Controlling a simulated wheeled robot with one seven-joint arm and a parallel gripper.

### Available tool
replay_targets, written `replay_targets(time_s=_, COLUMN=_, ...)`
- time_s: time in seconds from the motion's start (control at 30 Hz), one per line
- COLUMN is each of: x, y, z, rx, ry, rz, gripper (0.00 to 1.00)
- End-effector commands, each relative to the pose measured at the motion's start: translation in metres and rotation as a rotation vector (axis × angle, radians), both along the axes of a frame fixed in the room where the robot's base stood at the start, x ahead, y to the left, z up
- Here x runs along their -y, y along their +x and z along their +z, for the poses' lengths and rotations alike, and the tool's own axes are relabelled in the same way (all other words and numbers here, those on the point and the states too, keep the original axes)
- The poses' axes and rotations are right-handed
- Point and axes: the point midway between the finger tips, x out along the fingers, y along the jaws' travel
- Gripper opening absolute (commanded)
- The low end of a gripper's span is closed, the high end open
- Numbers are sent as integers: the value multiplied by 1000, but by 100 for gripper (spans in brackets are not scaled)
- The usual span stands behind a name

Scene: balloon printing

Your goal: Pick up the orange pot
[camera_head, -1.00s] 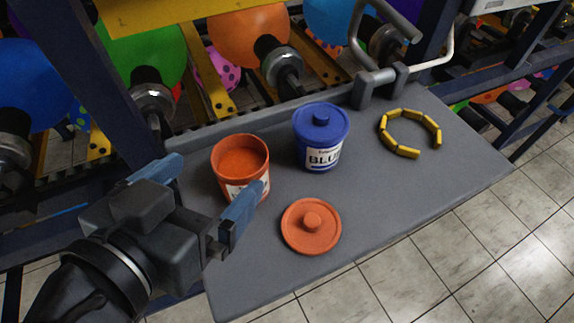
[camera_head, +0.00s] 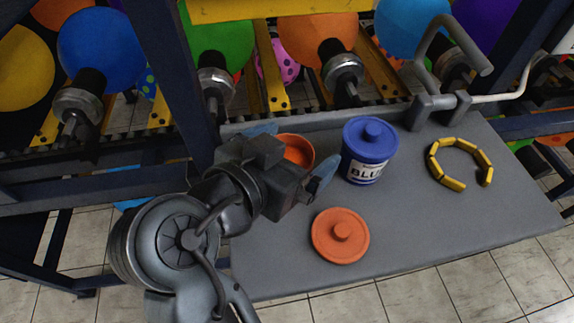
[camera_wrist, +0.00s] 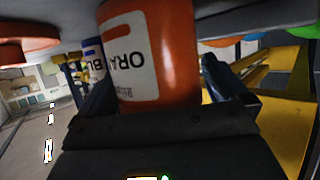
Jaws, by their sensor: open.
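The orange pot (camera_head: 300,150) stands open on the grey table, partly hidden behind my gripper in the head view. In the wrist view the orange pot (camera_wrist: 178,50) shows a white label and sits between my fingers. My gripper (camera_head: 293,158) is open, with one blue finger on each side of the pot. I cannot tell whether either finger touches it. The orange lid (camera_head: 340,236) with a knob lies flat on the table, apart from the pot, in front and to the right.
A lidded blue pot (camera_head: 369,152) stands close to the right of the orange pot. A ring of yellow pieces (camera_head: 460,164) lies farther right on the table (camera_head: 430,225). Balloons on metal nozzles and a bent handle (camera_head: 440,60) stand behind. The table's front right is clear.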

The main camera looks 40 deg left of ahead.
Motion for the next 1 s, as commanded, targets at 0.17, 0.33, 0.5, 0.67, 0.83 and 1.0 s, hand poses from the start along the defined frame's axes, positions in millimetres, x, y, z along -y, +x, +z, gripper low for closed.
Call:
replay_targets(time_s=0.17, x=0, y=0, z=0, rx=0, ry=0, rz=0, gripper=93)
replay_targets(time_s=0.33, x=0, y=0, z=0, rx=1, ry=0, rz=0, gripper=77)
replay_targets(time_s=0.5, x=0, y=0, z=0, rx=1, ry=0, rz=0, gripper=61)
replay_targets(time_s=0.67, x=0, y=0, z=0, rx=1, ry=0, rz=0, gripper=45)
replay_targets(time_s=0.83, x=0, y=0, z=1, rx=2, ry=1, rz=1, gripper=40)
replay_targets(time_s=1.0, x=0, y=0, z=3, rx=2, ry=1, rz=1, gripper=40)
